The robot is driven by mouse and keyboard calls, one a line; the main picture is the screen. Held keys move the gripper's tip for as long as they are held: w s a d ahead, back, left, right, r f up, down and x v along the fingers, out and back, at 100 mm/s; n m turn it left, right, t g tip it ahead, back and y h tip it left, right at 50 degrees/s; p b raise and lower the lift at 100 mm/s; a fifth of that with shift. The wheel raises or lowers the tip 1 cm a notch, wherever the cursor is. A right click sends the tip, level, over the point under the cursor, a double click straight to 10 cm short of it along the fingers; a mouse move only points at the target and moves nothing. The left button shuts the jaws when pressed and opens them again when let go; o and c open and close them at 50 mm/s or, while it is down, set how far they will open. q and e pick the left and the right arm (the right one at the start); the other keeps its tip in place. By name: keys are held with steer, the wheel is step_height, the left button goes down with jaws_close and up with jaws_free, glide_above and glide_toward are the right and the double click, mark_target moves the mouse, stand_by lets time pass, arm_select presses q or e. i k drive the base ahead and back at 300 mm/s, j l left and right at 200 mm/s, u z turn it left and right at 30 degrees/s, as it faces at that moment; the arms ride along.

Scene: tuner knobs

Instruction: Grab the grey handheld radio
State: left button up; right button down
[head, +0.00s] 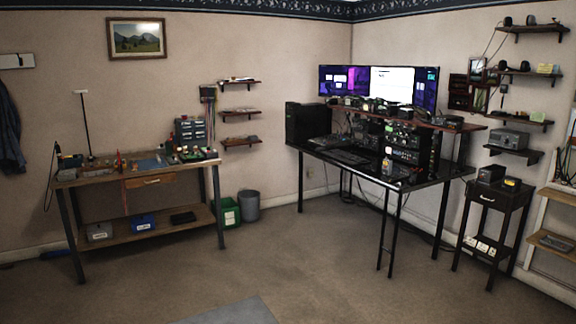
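A small upright device with a greyish body (387,168) stands near the front edge of the black desk (402,185). It may be the grey handheld radio, but it is too small to be sure. Neither of my grippers shows in the head view.
The desk also holds a keyboard (343,156), stacked radio gear (403,140) and a raised shelf with monitors (400,86). A workbench (136,178) stands at the left, a small dark side table (494,196) at the right. The carpet between (300,250) is open.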

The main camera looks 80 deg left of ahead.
mark_target(386, 163)
steer(key=u, duration=2.15)
steer(key=i+l+z, duration=0.3)
steer(key=i, duration=0.35)
steer(key=i+z, duration=0.3)
steer(key=i, duration=3.2)
steer(key=i+u, duration=0.2)
steer(key=i, duration=0.3)
steer(key=i+l+u, duration=0.2)
steer(key=i, duration=0.25)
steer(key=i+l+u, duration=0.2)
steer(key=i, duration=0.3)
steer(key=i+l+u, duration=0.2)
steer(key=i, duration=0.25)
